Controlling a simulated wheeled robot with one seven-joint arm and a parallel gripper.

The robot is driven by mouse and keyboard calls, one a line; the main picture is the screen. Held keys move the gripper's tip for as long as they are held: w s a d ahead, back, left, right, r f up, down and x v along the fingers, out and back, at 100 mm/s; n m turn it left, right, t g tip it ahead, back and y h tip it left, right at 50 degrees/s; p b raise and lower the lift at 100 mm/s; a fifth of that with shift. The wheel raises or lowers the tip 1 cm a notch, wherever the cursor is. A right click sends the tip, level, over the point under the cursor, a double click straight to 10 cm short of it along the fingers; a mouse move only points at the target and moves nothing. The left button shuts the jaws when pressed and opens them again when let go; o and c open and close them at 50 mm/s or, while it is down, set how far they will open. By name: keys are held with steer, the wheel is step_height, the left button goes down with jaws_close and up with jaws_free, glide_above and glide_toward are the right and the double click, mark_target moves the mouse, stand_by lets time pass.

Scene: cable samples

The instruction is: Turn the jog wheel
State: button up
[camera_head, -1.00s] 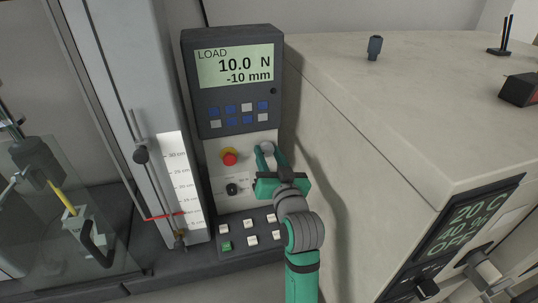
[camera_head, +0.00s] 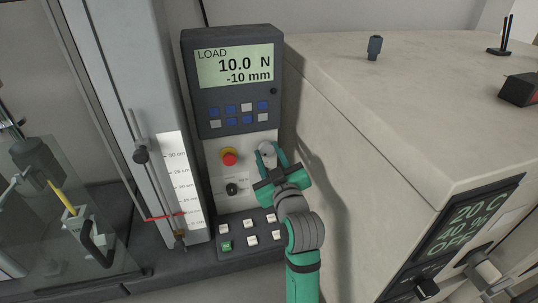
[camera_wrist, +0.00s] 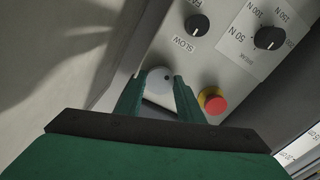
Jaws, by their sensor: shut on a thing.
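The jog wheel (camera_head: 267,149) is a small pale grey round knob on the light control panel, right of the red stop button. In the wrist view the jog wheel (camera_wrist: 158,78) sits between the fingertips, with a small dark dot near its right edge. My green gripper (camera_head: 268,153) is shut on the wheel, one finger on each side; it also shows in the wrist view (camera_wrist: 157,84). The display (camera_head: 236,66) above reads LOAD 10.0 N and -10 mm.
The red stop button (camera_head: 229,158) on its yellow collar is close left of the gripper. A black knob (camera_head: 232,189) and a keypad (camera_head: 250,235) lie below. The pale cabinet (camera_head: 400,110) stands close on the right. A scale column (camera_head: 178,180) stands left.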

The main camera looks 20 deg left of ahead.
steer(key=n, duration=0.3)
steer(key=shift+n, duration=0.4)
steer(key=n, duration=0.4)
steer(key=shift+n, duration=0.3)
steer(key=n, duration=0.4)
steer(key=shift+n, duration=2.1)
steer(key=o, duration=1.1)
steer(key=shift+c, duration=0.2)
